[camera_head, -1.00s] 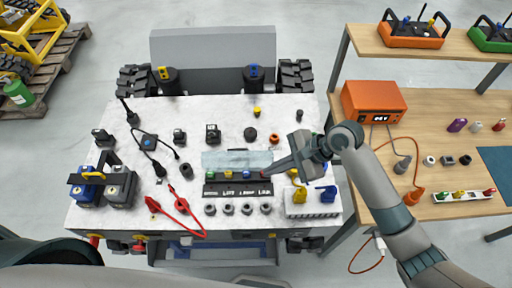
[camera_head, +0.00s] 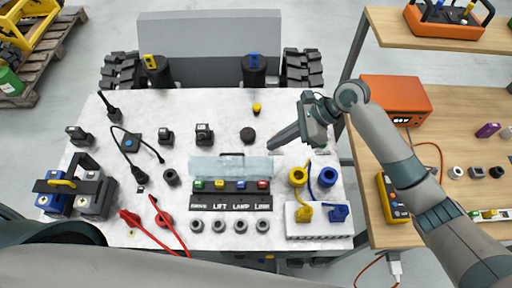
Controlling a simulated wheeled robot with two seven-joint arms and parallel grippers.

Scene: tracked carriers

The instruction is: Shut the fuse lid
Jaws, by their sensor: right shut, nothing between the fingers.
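The fuse lid (camera_head: 226,167) is a clear, pale-blue panel. It stands open at the back edge of the black fuse block (camera_head: 231,197), whose green, yellow, blue and red fuses (camera_head: 219,185) are uncovered in a row. Labels including LIFT and LAMP show in front of them. My right gripper (camera_head: 272,147) is shut and empty, its fingers pointing left, just beyond the lid's right back corner. I cannot tell whether it touches the lid. My left gripper is out of view.
Yellow and blue connectors (camera_head: 303,213) on a white strip stand right of the block. Black round sockets (camera_head: 219,226) line its front. A black knob (camera_head: 248,135) and small switches (camera_head: 204,134) stand behind. Red clips (camera_head: 166,219) lie at left. A wooden bench (camera_head: 455,110) is at right.

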